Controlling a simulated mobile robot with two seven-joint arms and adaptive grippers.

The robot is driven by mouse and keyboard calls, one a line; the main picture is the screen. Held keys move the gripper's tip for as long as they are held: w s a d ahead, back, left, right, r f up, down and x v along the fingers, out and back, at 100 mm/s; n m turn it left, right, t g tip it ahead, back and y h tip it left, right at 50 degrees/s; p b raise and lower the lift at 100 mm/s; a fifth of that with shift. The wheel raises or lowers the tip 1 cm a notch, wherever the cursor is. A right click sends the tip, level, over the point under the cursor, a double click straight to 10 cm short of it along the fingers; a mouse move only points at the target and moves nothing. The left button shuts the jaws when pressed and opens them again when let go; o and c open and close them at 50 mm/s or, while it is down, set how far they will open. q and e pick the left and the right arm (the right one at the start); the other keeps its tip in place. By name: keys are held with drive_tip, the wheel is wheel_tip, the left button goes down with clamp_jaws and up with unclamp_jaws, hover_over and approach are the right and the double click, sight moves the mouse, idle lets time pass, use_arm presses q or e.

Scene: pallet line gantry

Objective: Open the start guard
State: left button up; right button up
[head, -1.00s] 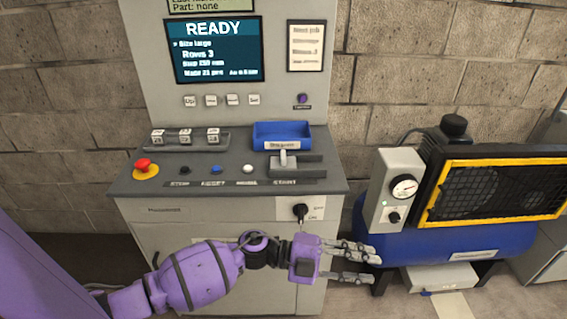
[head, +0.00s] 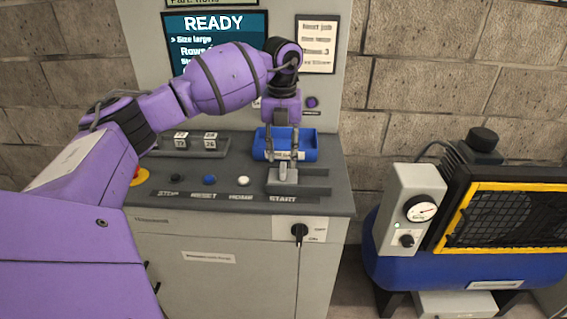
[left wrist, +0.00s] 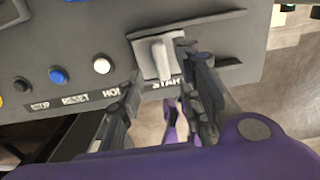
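The start guard (head: 283,174) is a small light-grey piece with a raised handle, set in a dark grey recess above the START label on the console. In the left wrist view the guard (left wrist: 152,58) sits between the white button and the right-hand finger. It appears closed. My left gripper (head: 282,157) points down just behind and above the guard in the head view. Its fingers are apart and empty; in the left wrist view they (left wrist: 160,68) spread to either side of the guard's handle. I cannot tell if the right-hand finger touches it. My right gripper is not shown.
A blue tray (head: 309,145) stands right behind the guard. Black, blue (head: 209,180) and white (head: 243,181) buttons lie to its left. The red emergency button is mostly hidden by my arm. A blue compressor (head: 450,255) stands right of the console.

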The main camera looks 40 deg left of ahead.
sight(283, 166)
use_arm(q)
drive_tip(key=shift+w+f, duration=0.1)
drive_tip(key=shift+f, duration=2)
clamp_jaws()
drive_tip(key=shift+d, duration=0.1)
